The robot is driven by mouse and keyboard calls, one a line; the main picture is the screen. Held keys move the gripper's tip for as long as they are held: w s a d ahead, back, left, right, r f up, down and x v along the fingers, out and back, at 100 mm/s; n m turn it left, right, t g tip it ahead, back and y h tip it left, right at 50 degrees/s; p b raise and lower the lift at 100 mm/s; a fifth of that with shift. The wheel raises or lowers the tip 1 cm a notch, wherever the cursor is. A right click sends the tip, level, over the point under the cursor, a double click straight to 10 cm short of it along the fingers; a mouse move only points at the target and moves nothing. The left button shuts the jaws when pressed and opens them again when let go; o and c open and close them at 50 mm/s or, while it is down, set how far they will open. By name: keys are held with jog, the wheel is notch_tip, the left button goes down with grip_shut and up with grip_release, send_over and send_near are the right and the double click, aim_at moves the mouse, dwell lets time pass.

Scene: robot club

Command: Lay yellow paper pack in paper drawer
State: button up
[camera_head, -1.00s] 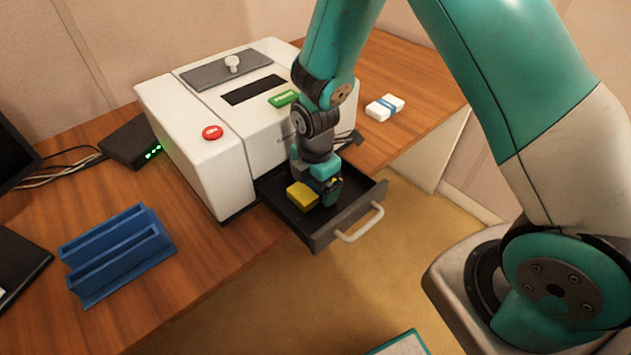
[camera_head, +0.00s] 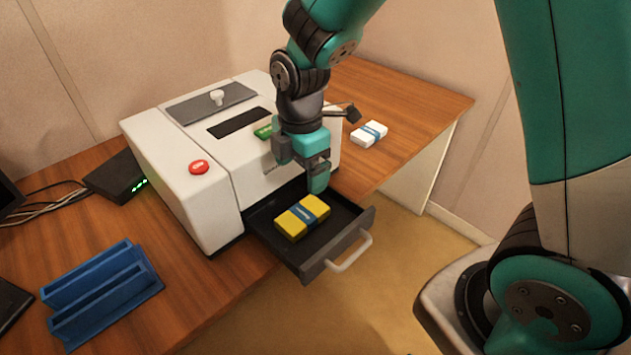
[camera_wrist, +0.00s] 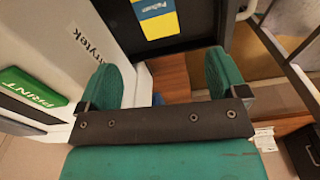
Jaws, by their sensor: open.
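The yellow paper pack (camera_head: 290,221) with a blue band lies flat inside the open, dark paper drawer (camera_head: 318,262) at the front of the white printer (camera_head: 183,163). In the wrist view the pack (camera_wrist: 160,25) shows at the top, beyond the fingers, apart from them. My gripper (camera_head: 304,178) is above the drawer and the pack, pointing down. In the wrist view its two green fingers (camera_wrist: 165,85) are spread wide with nothing between them.
A white pack with a blue band (camera_head: 369,134) lies on the desk right of the printer. A blue rack (camera_head: 100,291) stands at the left. The printer has a red button (camera_head: 199,167) and a green print button (camera_head: 264,131). The drawer handle (camera_head: 348,252) sticks out in front.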

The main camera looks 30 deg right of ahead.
jog(key=s+a+r+m+y, duration=0.2)
jog(key=s+r+m, duration=0.4)
jog(key=s, duration=0.3)
jog(key=s+a+r+m+y, duration=0.1)
jog(key=s+r+m, duration=0.6)
jog(key=s, duration=0.2)
jog(key=shift+s+a+y, duration=0.15)
jog(key=shift+a+y, duration=0.25)
jog(key=shift+c, duration=0.4)
